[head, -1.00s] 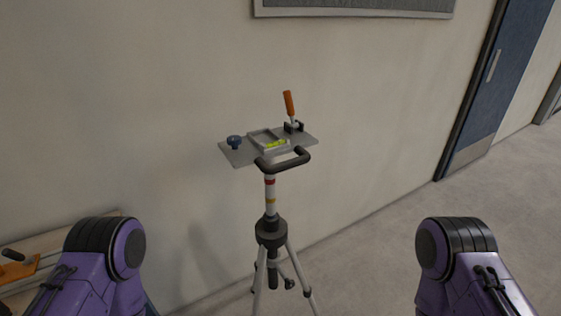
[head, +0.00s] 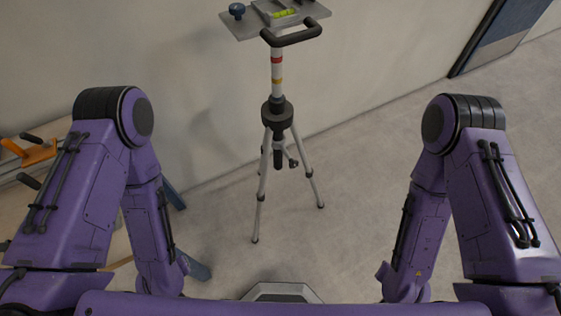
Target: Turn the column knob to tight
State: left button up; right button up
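A tripod stand (head: 262,190) stands on the floor ahead of me, near the wall. Its white column (head: 277,72) has a red and a yellow band and enters a black collar (head: 277,112). A small dark knob or crank (head: 293,163) shows on the lower side below the collar; I cannot tell its setting. A grey plate (head: 242,27) on top carries a blue knob (head: 237,10) and a tray with a yellow-green level (head: 285,13). A black handle (head: 291,35) sticks out toward me. My arms hang at both sides, and neither gripper is in view.
A wooden bench with orange-and-black clamps (head: 32,152) stands at the left edge. A blue door (head: 500,32) is at the upper right. The grey floor (head: 350,150) right of the tripod is clear.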

aim_at(293, 164)
jog(key=u, duration=1.15)
jog(key=k, duration=0.95)
jog(key=z, duration=1.3)
jog(key=i, duration=0.5)
